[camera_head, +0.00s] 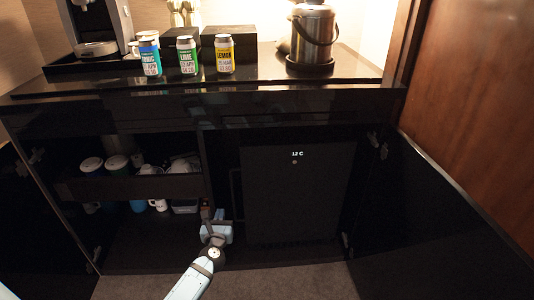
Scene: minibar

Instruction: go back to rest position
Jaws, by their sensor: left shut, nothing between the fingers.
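My left gripper (212,214) is at the lower middle of the head view, in front of the dark cabinet. It is shut and empty, with its fingers pointing into the cabinet near the post between the shelf side and the fridge. My left arm comes in from the bottom edge. My right gripper is not in view.
A black minibar fridge (290,195) stands in the cabinet, showing 12 C. Blue, green and yellow cans (187,56) stand on the counter (260,82) near a steel kettle (311,38). An open door (435,225) is at right. Cups fill the left shelf (130,187).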

